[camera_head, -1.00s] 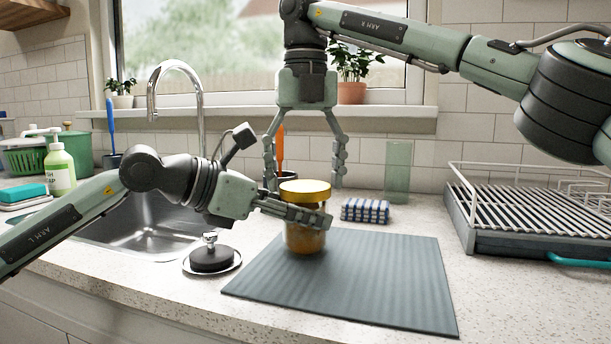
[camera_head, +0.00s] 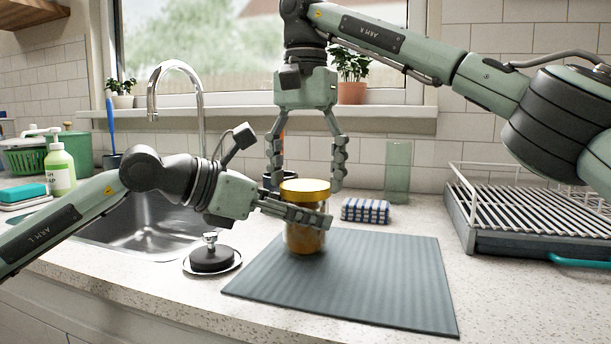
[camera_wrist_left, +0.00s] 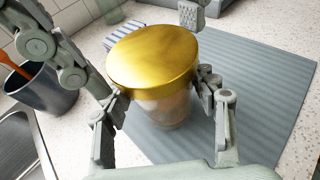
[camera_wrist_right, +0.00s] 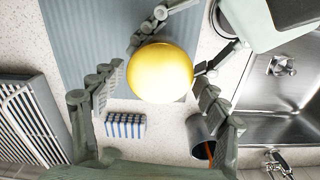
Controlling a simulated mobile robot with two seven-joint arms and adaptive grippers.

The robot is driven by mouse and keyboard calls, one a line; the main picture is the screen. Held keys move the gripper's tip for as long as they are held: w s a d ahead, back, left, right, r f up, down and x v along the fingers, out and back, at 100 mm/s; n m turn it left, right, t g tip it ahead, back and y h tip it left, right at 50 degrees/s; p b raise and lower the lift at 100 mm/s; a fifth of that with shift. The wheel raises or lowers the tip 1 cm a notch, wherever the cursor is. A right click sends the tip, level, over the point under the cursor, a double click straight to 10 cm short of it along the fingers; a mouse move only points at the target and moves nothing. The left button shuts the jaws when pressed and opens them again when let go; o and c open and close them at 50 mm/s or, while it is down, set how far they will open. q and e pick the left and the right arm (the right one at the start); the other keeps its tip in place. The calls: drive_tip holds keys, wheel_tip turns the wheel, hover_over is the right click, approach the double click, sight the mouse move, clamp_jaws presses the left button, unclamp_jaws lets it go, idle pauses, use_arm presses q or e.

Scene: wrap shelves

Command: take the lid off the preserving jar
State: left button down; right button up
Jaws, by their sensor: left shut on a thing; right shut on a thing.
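The preserving jar (camera_head: 304,240) is glass with orange-brown contents. It stands upright at the back left part of the grey mat (camera_head: 365,290). Its gold lid (camera_head: 305,186) sits on top and also shows in the left wrist view (camera_wrist_left: 153,55) and the right wrist view (camera_wrist_right: 160,73). My left gripper (camera_head: 298,213) comes in from the left and is shut on the jar's body below the lid. My right gripper (camera_head: 306,186) points down from above, its fingers on either side of the lid, shut on it. The exact finger contacts are partly hidden.
A black sink plug (camera_head: 211,258) lies on the counter left of the mat, beside the sink (camera_head: 150,225). A blue checked cloth (camera_head: 366,210) and a dark utensil pot (camera_wrist_left: 40,88) are behind the jar. A dish rack (camera_head: 520,215) stands at right. The mat's front is clear.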

drive_tip(key=shift+f+n, duration=0.25)
drive_tip(key=shift+n, duration=0.55)
drive_tip(key=shift+s+f, duration=0.1)
drive_tip(key=shift+r, duration=0.2)
drive_tip(key=shift+r, duration=0.4)
clamp_jaws()
drive_tip(key=shift+r, duration=0.7)
